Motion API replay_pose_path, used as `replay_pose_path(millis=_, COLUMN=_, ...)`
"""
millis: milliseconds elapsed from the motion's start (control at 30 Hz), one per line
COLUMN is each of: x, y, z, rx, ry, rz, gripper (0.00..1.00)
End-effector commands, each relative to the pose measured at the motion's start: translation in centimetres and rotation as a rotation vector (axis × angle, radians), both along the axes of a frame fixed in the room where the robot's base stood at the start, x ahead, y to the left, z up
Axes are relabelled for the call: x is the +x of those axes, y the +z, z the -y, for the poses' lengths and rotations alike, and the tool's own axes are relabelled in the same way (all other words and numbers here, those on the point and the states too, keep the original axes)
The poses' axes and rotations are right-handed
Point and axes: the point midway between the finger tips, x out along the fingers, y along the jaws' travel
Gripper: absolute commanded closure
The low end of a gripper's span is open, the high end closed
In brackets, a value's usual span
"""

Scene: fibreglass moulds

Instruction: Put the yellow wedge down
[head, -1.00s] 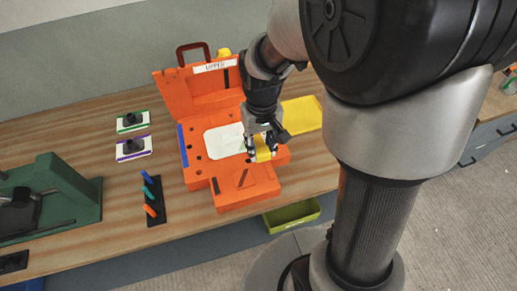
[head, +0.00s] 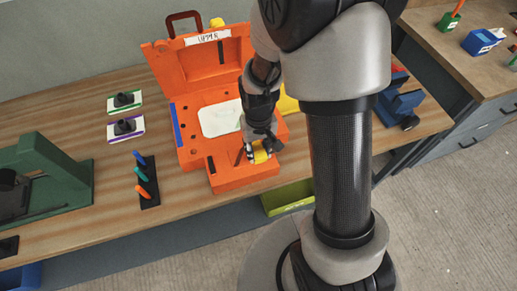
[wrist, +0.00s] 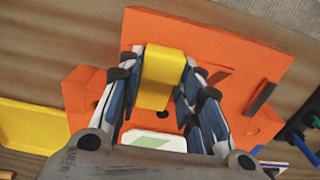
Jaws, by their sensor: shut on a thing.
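The yellow wedge (head: 262,156) is held between the fingers of my gripper (head: 258,149), which is shut on it. In the wrist view the wedge (wrist: 163,75) sits squarely between both fingers, over an orange surface (wrist: 225,60). In the head view it is over the front orange block (head: 245,178) of the orange mould, near that block's right side. I cannot tell whether its underside touches the block. The mould's lid (head: 190,65) stands open behind, with a white label.
A white sheet (head: 220,118) lies in the mould. A yellow tray or sheet (head: 288,104) is to the right, partly behind my arm. A rack with several coloured tools (head: 147,180) stands left, with bare wood around it. A green bin (head: 287,198) is below the table edge.

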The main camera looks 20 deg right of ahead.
Motion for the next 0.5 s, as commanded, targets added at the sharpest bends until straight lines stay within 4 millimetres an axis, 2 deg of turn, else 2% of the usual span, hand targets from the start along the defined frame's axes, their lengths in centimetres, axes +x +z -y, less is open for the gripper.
replay_pose_path(millis=233, x=0.02, y=-0.37, z=0.0, rx=0.0, ry=0.0, rz=0.001, gripper=0.95)
replay_pose_path(millis=267, x=0.02, y=-0.32, z=0.0, rx=0.0, ry=0.0, rz=0.0, gripper=0.66)
replay_pose_path(millis=500, x=0.01, y=-0.26, z=0.0, rx=0.0, ry=0.0, rz=0.0, gripper=0.5)
